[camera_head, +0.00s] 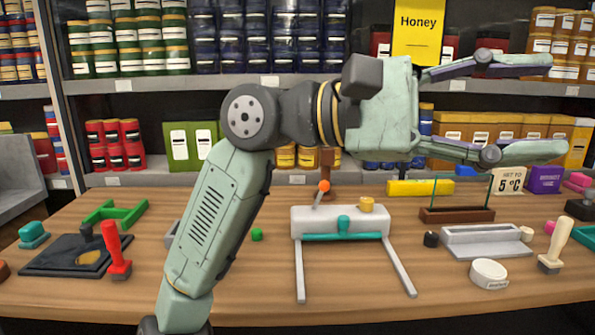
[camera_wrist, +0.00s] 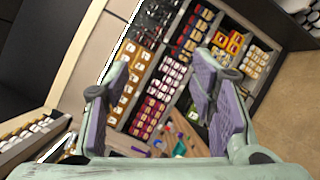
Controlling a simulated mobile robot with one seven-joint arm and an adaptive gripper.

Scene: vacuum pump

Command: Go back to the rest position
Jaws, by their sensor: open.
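My gripper (camera_head: 535,108) is at the upper right in the head view, raised above the table and pointing right. Its two fingers are spread wide with nothing between them. In the wrist view, my gripper (camera_wrist: 158,100) shows its purple finger pads apart, with shelves and part of the table far off beyond them. My pale green arm rises from the bottom of the head view and bends to the right at a dark joint, hiding part of the table and shelves behind it.
The wooden table (camera_head: 340,312) carries a white device with a teal bar (camera_head: 343,222), a red-handled tool (camera_head: 117,255), a dark board (camera_head: 60,257), a green frame (camera_head: 115,213), a white round tin (camera_head: 488,272) and a grey tray (camera_head: 485,240). Stocked shelves (camera_head: 250,82) stand behind.

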